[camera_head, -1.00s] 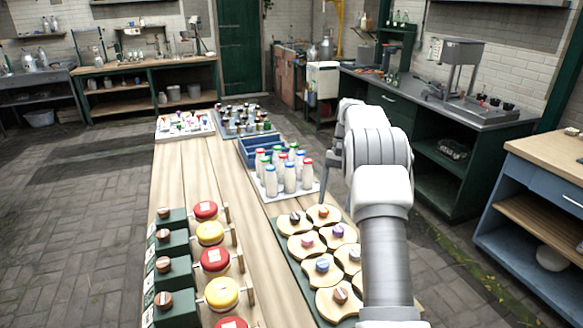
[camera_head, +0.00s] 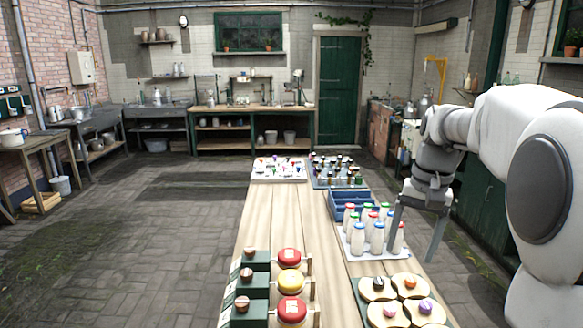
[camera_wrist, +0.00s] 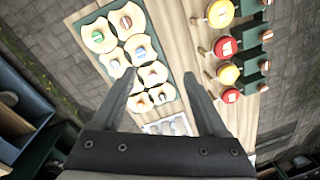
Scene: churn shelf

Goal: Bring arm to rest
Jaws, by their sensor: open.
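My gripper (camera_head: 418,222) is at the right side of the long wooden table in the head view, its two fingers pointing down and spread apart. In the wrist view my gripper (camera_wrist: 158,92) is open, with nothing between its fingers. In the head view the left finger overlaps the white-capped and coloured-capped milk bottles (camera_head: 377,238); I cannot tell whether it touches them. My white arm fills the right of the head view.
The table (camera_head: 300,215) holds red and yellow round pieces (camera_head: 290,282) on green blocks, a green board with round wooden pieces (camera_head: 380,288), a blue crate (camera_head: 346,199) and trays of small items (camera_head: 279,169) at the far end. Open paved floor (camera_head: 150,240) lies left.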

